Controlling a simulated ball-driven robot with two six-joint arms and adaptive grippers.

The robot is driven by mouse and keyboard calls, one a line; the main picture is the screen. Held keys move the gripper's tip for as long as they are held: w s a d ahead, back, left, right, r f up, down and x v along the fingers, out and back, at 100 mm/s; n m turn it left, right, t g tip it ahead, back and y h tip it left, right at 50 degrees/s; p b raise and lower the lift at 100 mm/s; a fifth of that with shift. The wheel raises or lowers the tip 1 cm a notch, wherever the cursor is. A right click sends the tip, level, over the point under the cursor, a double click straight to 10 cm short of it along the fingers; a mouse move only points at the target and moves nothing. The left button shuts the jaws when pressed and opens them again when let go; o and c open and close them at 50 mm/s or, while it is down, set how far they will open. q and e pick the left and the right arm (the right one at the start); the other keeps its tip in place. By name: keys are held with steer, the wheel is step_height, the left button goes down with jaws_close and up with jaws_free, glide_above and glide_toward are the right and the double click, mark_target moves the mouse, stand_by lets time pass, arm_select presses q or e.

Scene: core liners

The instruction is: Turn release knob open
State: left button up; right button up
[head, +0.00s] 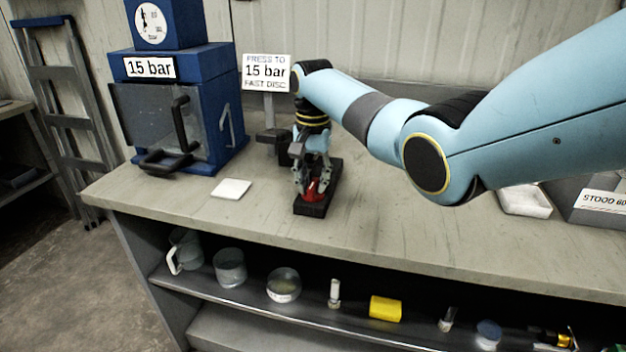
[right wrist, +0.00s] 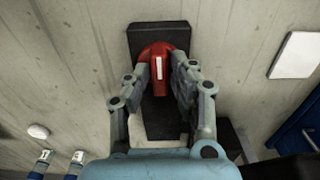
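The release knob (right wrist: 158,69) is red with a white mark and sits on a black block (right wrist: 160,38) on the bench. In the head view the knob (head: 315,194) shows low between my right gripper's fingers, on the black block (head: 310,209). My right gripper (head: 314,186) points down over the block. In the right wrist view my right gripper (right wrist: 164,70) has one finger on each side of the knob's raised grip. The fingertips are close to it, and I cannot tell whether both touch. The white mark points nearly straight up in that view. My left gripper is not in view.
A blue press (head: 190,100) with a "15 bar" label stands left on the bench. A sign (head: 266,73) reads "press to 15 bar". A white tile (head: 231,189) lies left of the block. The shelf below holds jars and a yellow piece (head: 385,308).

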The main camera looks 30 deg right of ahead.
jaws_close()
steer(key=shift+r+n+p, duration=0.25)
steer(key=shift+n+p, duration=1)
steer(key=shift+n, duration=0.25)
steer(key=n+p, duration=0.2)
steer(key=n, duration=0.2)
steer(key=shift+f+n, duration=0.1)
steer(key=shift+n, duration=0.2)
steer(key=n+p, duration=0.1)
steer(key=n, duration=0.4)
steer(key=shift+w, duration=0.1)
steer(key=n+p, duration=0.1)
steer(key=n, duration=0.4)
steer(key=shift+n, duration=0.3)
